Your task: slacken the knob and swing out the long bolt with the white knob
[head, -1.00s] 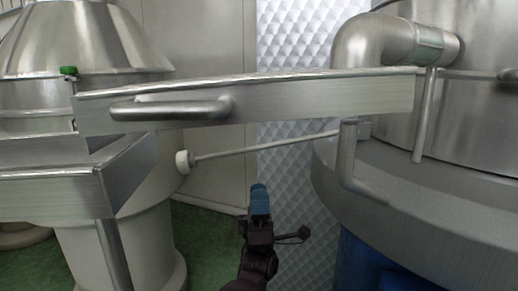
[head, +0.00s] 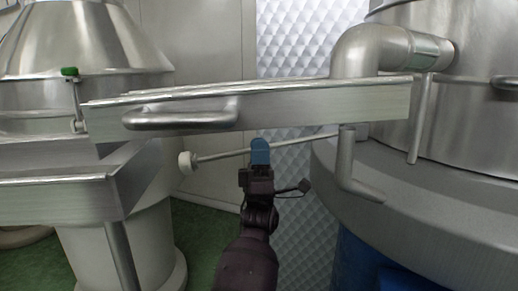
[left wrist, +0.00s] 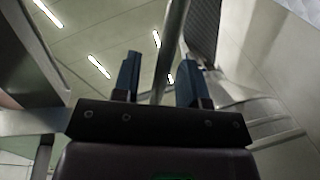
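The long bolt (head: 265,147) is a thin pale rod running below the steel trough, rising slightly to the right. Its white knob (head: 186,161) is at the left end, apart from my gripper. My left gripper (head: 260,152) reaches up from below, its blue fingertips overlapping the middle of the rod. In the left wrist view its two fingers (left wrist: 158,80) stand apart, and the rod (left wrist: 173,45) shows in the gap between them. I cannot tell whether either finger touches it. My right gripper is in neither view.
The steel trough (head: 300,105) with a bar handle (head: 180,118) hangs just above the rod. A bent pipe (head: 348,165) and a large round vessel (head: 450,185) stand at the right. A green knob (head: 69,71) is at the left. Green floor shows below.

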